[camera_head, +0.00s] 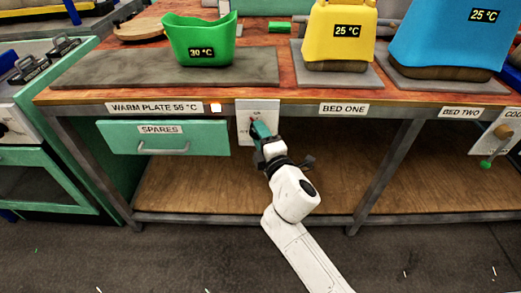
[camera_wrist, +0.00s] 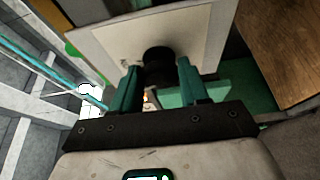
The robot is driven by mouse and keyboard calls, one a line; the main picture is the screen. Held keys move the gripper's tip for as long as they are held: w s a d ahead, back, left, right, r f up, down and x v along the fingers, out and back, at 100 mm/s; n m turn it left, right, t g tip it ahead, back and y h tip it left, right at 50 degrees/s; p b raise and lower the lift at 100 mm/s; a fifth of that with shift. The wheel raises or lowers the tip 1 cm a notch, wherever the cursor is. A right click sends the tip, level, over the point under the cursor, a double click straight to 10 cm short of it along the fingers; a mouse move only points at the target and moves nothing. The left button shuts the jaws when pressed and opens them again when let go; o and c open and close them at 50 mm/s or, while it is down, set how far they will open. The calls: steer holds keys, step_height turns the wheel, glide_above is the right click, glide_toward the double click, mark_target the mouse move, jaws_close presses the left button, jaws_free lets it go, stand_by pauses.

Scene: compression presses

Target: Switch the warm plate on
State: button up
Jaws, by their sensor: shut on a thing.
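The warm plate (camera_head: 120,72) is a dark grey slab on the bench, with the label "WARM PLATE 55 °C" (camera_head: 155,108) on the bench edge below it. My gripper (camera_head: 258,128) is at this panel. In the wrist view its teal fingers (camera_wrist: 158,68) stand either side of a black round knob (camera_wrist: 158,55) and are shut on it. The fingers partly hide the knob and its markings.
A green bucket (camera_head: 200,42) reading 30 °C stands on the warm plate. Yellow (camera_head: 338,40) and blue (camera_head: 440,40) bags reading 25 °C stand right. A "SPARES" drawer (camera_head: 160,138) is left of the panel. A second panel with a green-tipped lever (camera_head: 498,140) is far right.

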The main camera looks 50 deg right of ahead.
steer(key=m+b, duration=0.2)
steer(key=b, duration=0.2)
steer(key=m+t+h+b, duration=0.1)
steer(key=m+b, duration=0.1)
steer(key=b, duration=0.1)
steer(key=f+m+b, duration=0.1)
steer(key=b, duration=0.3)
steer(key=shift+m+t+h+b, duration=0.3)
steer(key=shift+m+h, duration=0.1)
steer(key=shift+r+m, duration=0.15)
steer(key=shift+m, duration=0.15)
steer(key=o, duration=1)
steer(key=b+v, duration=0.2)
steer(key=v, duration=0.8)
steer(key=shift+s+a, duration=0.25)
steer(key=shift+s, duration=0.05)
